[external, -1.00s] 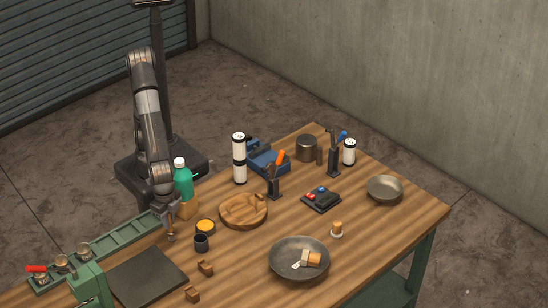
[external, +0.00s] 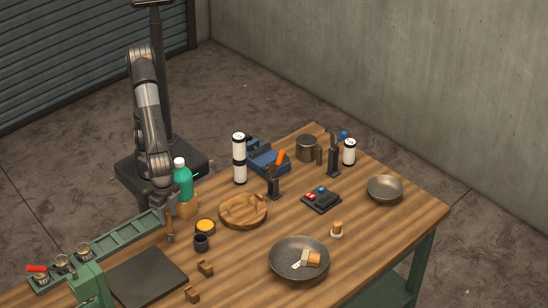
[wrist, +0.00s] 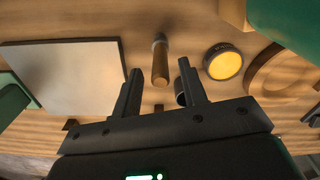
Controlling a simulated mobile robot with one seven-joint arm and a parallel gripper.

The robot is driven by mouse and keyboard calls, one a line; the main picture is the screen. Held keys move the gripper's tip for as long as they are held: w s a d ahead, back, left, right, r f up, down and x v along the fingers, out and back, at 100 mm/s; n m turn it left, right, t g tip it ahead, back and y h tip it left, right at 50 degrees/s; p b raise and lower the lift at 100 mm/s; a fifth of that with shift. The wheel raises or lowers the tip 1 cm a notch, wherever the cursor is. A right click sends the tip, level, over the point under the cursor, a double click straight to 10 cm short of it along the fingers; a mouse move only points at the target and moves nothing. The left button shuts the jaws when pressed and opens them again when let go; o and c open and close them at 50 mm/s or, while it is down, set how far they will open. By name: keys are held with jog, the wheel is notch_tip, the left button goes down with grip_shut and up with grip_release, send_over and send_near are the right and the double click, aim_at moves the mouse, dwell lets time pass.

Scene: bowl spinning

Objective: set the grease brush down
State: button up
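The grease brush (external: 171,229) has a wooden handle and a greyish end. It appears to stand upright on the table beside the green rail, just below my gripper (external: 164,214). In the wrist view the brush (wrist: 160,66) shows in the gap between my two fingers, with clear space on both sides. My gripper is open and does not seem to touch it. The round tin of yellow grease (external: 205,226) sits to the right of the brush, and also shows in the wrist view (wrist: 223,62).
A black cup (external: 201,243) stands near the tin. A green bottle (external: 182,180) on a wooden block is close behind my gripper. A dark flat plate (external: 147,277) lies in front, the green rail (external: 125,240) to the left, a wooden bowl (external: 243,210) to the right.

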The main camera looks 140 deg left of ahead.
notch_tip(320, 180, up, 9)
jog(key=shift+r, duration=0.1)
dwell(0.4)
jog(key=shift+a, duration=0.2)
jog(key=s+a+r+m+t+h, duration=0.1)
jog(key=s+a+r+m, duration=0.15)
jog(key=a, duration=0.45)
jog(key=s+a+r+m+t, duration=0.1)
jog(key=s+a+r+m, duration=0.2)
jog(key=a, duration=0.5)
jog(key=s+a+f+n+t, duration=0.1)
jog(key=s+a, duration=0.1)
jog(key=s, duration=0.4)
jog(key=s+a+f+n+t+y, duration=0.1)
jog(key=s+a+f+t, duration=0.1)
jog(key=s, duration=0.5)
jog(key=shift+a+f+t, duration=0.2)
jog(key=shift+a+t, duration=0.1)
jog(key=shift+a, duration=0.5)
